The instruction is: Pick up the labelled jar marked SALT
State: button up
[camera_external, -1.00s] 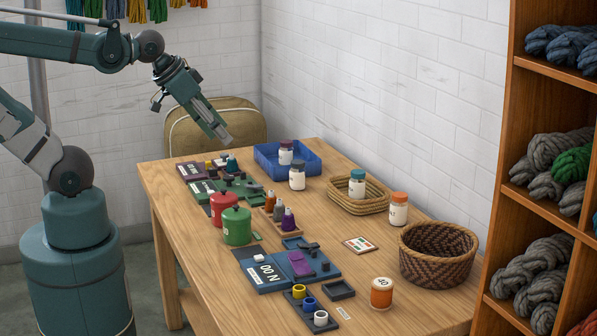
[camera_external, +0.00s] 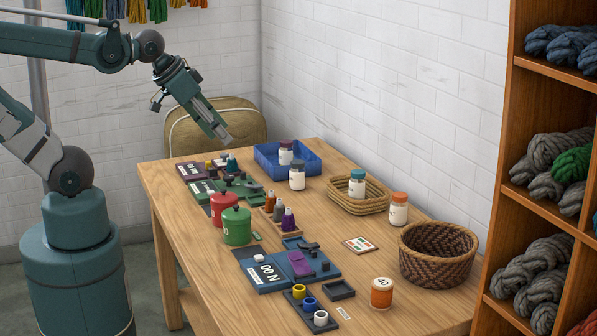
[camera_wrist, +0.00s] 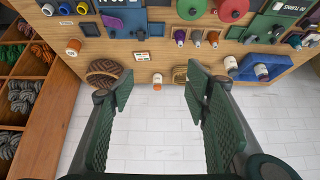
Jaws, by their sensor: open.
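Several small white jars stand along the wall side of the table: one with a purple lid (camera_external: 286,153) in the blue tray, one with a dark grey lid (camera_external: 297,177) beside it, one with a teal lid (camera_external: 357,184) in a woven tray, and one with an orange lid (camera_external: 398,209). An orange jar (camera_external: 381,293) with a white lid stands nearer the front. Their labels are too small to read, so I cannot tell which says SALT. My gripper (camera_external: 227,141) hangs above the table's far end, open and empty; its spread fingers show in the wrist view (camera_wrist: 160,88).
The blue tray (camera_external: 315,166), woven tray (camera_external: 376,207) and round basket (camera_external: 436,269) line the wall side. Red (camera_external: 222,211) and green (camera_external: 237,228) canisters stand mid-table among several small blocks and bottles. A wooden shelf (camera_external: 510,150) with wool stands at the right.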

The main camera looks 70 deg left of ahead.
jog(key=shift+w+r, duration=0.1)
jog(key=shift+w, duration=0.05)
jog(key=w+r+m+g, duration=0.15)
jog(key=w+r, duration=0.25)
jog(key=w, duration=0.9)
jog(key=m+g+h+p, duration=0.1)
jog(key=m+g+h, duration=0.15)
jog(key=m, duration=0.45)
send_over(400, 194)
jog(key=s+a, duration=0.2)
notch_tip(400, 194, down, 25)
jog(key=shift+s+d+h, duration=0.1)
jog(key=shift+s+h, duration=0.05)
jog(key=shift+h, duration=0.1)
jog(key=shift+f, duration=0.1)
jog(key=shift+x, duration=1.25)
